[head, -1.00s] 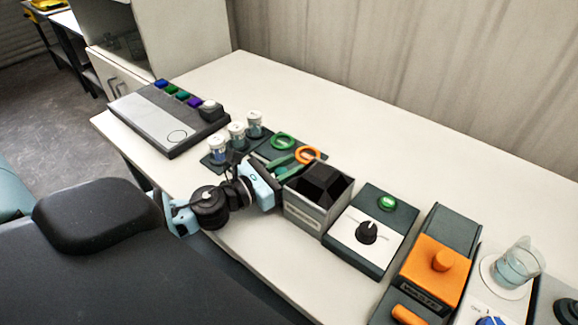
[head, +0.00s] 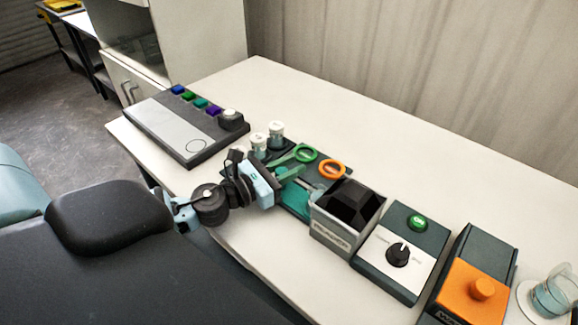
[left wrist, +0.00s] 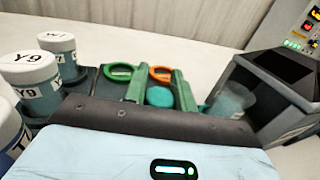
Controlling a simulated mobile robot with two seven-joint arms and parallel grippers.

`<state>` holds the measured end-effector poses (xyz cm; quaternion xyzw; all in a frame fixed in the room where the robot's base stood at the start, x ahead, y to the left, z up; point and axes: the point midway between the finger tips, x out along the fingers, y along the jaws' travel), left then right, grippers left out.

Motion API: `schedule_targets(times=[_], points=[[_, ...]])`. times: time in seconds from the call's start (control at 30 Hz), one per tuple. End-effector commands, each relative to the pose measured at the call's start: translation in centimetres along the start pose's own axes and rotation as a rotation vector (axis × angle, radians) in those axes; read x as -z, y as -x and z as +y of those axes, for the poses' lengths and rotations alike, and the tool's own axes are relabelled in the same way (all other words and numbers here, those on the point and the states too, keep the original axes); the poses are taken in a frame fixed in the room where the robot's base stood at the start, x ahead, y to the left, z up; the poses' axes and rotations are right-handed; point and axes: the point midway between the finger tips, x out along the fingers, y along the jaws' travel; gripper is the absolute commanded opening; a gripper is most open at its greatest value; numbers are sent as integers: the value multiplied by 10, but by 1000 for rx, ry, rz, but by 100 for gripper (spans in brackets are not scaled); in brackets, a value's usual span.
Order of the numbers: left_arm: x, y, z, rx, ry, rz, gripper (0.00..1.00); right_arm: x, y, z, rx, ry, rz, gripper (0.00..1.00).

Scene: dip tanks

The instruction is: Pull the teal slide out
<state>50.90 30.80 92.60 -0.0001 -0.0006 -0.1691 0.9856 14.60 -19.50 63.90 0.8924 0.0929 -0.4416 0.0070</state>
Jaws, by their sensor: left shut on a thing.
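The teal slide (head: 296,201) shows as a flat teal strip beside my left gripper in the head view. Its round teal knob (left wrist: 160,96) shows in the left wrist view between the two green fingers. My left gripper (head: 290,168) is shut on it, with the fingers on either side of the knob. The gripper body hides part of the slide in the head view. The dark base plate (left wrist: 85,83) lies around it, with a green ring (head: 305,152) and an orange ring (head: 332,169) at the back. My right gripper is not in view.
White-capped jars (head: 276,133) stand close left of the gripper. A grey open box with a black inside (head: 331,236) stands close on the right. A dial unit (head: 402,252) and an orange-topped unit (head: 472,285) lie further right. The back of the table is clear.

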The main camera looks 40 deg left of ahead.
Motion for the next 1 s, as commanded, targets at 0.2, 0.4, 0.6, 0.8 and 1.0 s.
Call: schedule_targets(times=[0.2,0.4,0.6,0.8,1.0], points=[[0,0,0,0,2,0,32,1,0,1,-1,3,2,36],[0,0,0,0,1,1,35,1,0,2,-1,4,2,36],[2,3,0,0,3,2,35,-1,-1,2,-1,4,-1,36],[5,21,-1,1,5,6,35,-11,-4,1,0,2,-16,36],[5,46,-1,0,7,6,35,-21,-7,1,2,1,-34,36]])
